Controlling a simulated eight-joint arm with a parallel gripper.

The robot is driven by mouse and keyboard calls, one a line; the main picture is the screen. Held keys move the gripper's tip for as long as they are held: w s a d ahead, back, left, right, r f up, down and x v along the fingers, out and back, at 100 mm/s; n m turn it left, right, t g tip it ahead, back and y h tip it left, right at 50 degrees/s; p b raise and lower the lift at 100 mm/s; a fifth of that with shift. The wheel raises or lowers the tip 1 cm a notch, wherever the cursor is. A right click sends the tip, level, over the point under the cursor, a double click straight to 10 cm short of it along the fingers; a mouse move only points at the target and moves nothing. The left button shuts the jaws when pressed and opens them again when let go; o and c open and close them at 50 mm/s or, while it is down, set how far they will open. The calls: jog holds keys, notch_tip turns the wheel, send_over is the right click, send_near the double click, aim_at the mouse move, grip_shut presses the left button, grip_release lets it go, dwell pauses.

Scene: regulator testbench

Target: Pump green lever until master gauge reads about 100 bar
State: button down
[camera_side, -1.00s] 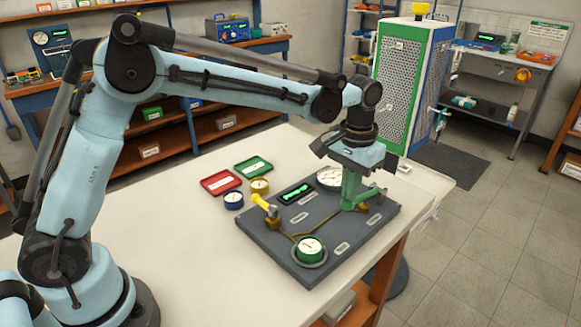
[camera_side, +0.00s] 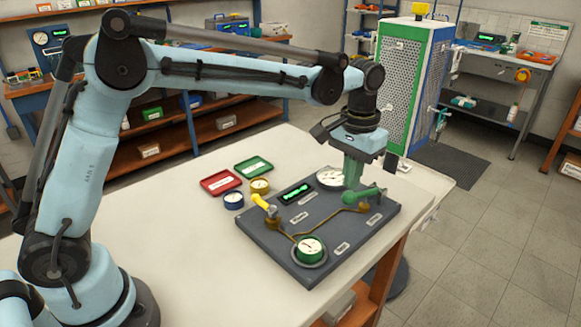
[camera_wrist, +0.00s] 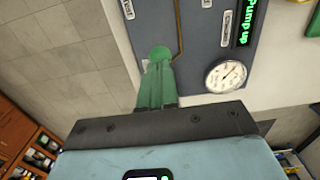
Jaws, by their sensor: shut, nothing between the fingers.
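The green lever (camera_side: 366,195) sits at the right of the dark test panel (camera_side: 290,262) in the side view. My gripper (camera_side: 351,186) is shut, its green fingers pointing down just above and beside the lever, with nothing held. I cannot tell if they touch it. In the wrist view, my gripper (camera_wrist: 158,66) points at the lever's green round end (camera_wrist: 160,52); the rest of the lever is hidden. A large white gauge (camera_side: 330,178) is at the panel's back; it also shows in the wrist view (camera_wrist: 226,76). Its reading is too small to tell.
A green-rimmed gauge (camera_side: 310,248) sits at the panel's front, and a yellow-handled valve (camera_side: 265,204) at its left. A lit green display (camera_side: 296,191) is between. Red (camera_side: 221,182) and green (camera_side: 253,167) trays and loose blue and yellow gauges stand left of the panel. The front-left tabletop is clear.

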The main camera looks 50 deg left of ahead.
jog(key=shift+r, duration=3)
jog(key=s+a+f+t, duration=0.2)
jog(key=s+a, duration=0.3)
jog(key=s, duration=0.4)
jog(key=s+a+f+t, duration=0.2)
jog(key=s+a+t, duration=0.3)
jog(key=s, duration=0.4)
jog(key=shift+a+f, duration=0.3)
jog(key=shift+a, duration=0.2)
